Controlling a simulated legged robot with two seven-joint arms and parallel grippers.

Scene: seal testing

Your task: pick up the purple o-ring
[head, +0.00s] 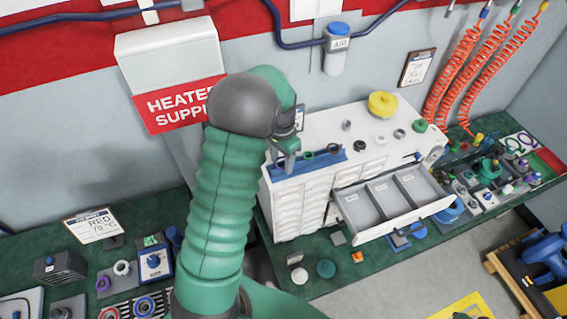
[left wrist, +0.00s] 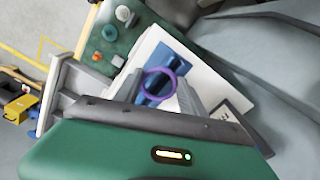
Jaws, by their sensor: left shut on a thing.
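My left gripper (head: 287,158) is over the left end of a blue rack (head: 322,162) on top of the white drawer cabinet (head: 300,203). In the left wrist view the purple o-ring (left wrist: 147,77) shows as an upright-looking loop between the fingers of my left gripper (left wrist: 162,90), which is shut on it. The blue rack (left wrist: 177,63) lies right behind the ring there. I cannot tell whether the ring is clear of the rack. In the head view my gripper mostly hides the ring. My right gripper is not in view.
A drawer (head: 390,196) of the cabinet stands open to the right. A yellow round part (head: 382,104) and several small rings lie on the cabinet top. Another purple ring (head: 103,283) is on the left bench. Orange coiled hoses (head: 465,75) hang at the right.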

